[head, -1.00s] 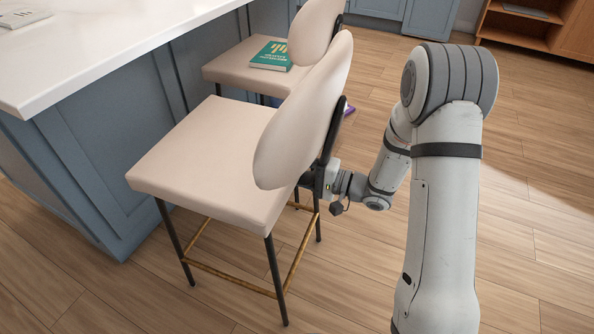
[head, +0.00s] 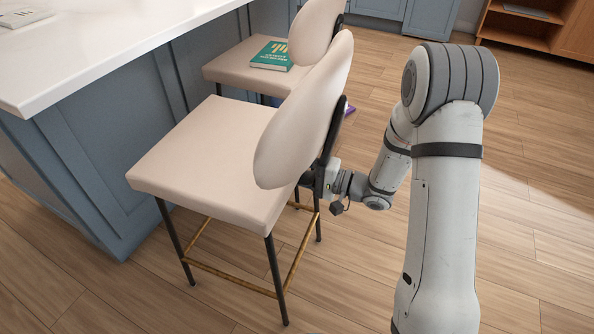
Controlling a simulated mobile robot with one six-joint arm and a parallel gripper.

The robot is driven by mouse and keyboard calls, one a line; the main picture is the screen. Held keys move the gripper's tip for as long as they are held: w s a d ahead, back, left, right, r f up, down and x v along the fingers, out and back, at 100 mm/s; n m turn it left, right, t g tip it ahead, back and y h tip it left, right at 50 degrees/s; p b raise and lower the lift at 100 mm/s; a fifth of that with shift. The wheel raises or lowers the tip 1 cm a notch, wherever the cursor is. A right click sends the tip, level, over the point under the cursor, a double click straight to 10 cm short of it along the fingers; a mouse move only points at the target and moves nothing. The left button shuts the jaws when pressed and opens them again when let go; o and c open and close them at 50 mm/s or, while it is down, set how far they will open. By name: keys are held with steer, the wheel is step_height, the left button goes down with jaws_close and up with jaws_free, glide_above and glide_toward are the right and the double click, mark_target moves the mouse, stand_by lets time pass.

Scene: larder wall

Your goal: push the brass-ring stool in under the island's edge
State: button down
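The brass-ring stool (head: 200,160) stands upright in the head view, with a cream seat, a rounded cream back, black legs and a brass foot ring (head: 230,278). Its seat is beside the island (head: 110,120), outside the white top's edge (head: 100,78). My gripper (head: 312,180) is at the rear of the stool, by the black back support below the backrest. Its fingers are mostly hidden behind the stool's back, so I cannot tell whether they are open or shut, or whether they touch the support.
A second cream stool (head: 225,70) stands farther along the island with a green book (head: 271,56) on its seat. A purple object (head: 349,110) lies on the floor behind it. An orange-brown wooden cabinet (head: 520,28) is at the back right. The wood floor at right is clear.

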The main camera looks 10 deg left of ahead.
steer(key=shift+s+f, duration=0.1)
steer(key=shift+f, duration=0.25)
